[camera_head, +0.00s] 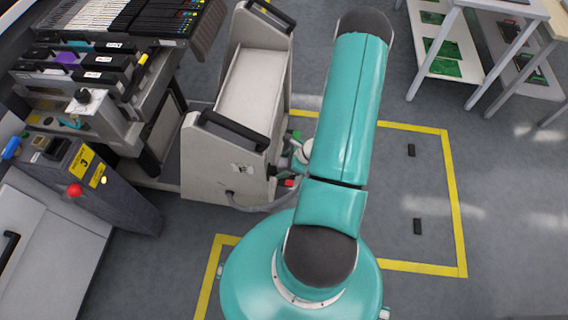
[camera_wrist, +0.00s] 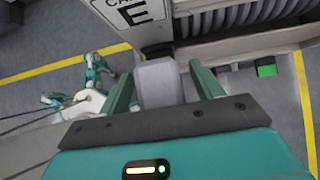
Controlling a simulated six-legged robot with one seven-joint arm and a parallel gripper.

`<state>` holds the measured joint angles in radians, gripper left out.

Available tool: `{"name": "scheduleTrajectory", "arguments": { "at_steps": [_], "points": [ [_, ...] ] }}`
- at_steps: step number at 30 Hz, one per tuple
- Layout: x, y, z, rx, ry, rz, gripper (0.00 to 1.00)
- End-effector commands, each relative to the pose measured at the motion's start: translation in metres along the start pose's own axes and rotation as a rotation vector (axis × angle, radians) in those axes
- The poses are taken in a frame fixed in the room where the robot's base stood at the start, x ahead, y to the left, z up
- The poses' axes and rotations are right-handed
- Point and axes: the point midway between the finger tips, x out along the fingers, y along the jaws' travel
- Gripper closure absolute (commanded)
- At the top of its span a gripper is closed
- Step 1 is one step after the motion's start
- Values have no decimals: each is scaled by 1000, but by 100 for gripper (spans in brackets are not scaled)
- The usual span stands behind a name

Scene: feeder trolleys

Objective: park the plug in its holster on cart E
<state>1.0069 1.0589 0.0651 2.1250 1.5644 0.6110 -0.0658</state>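The plug (camera_wrist: 160,84) is a pale grey block between the two teal fingers of my gripper (camera_wrist: 162,70) in the wrist view. Cart E (camera_wrist: 190,58) carries a white label (camera_wrist: 140,11) with an E. In the head view, cart E (camera_head: 205,160) stands left of my arm, which hides my gripper and the plug.
A red block (camera_wrist: 216,72) and a green block (camera_wrist: 266,70) sit at the cart's side. A grey cable (camera_head: 260,207) hangs at the cart's base. A feeder machine (camera_head: 90,190) stands left, a shelf rack (camera_head: 440,60) back right. Yellow-lined floor (camera_head: 452,190) at right is mostly free.

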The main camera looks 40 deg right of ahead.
Motion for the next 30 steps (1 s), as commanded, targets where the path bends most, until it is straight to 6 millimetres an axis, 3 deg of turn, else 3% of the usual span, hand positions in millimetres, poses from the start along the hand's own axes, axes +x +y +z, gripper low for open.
{"name": "scheduleTrajectory", "arguments": {
  "at_steps": [8,13,30],
  "points": [
    [-1,0,0,1,1,0,35],
    [-14,-1,0,-1,2,-2,35],
    [-126,-1,0,-1,1,-3,35]
  ]
}}
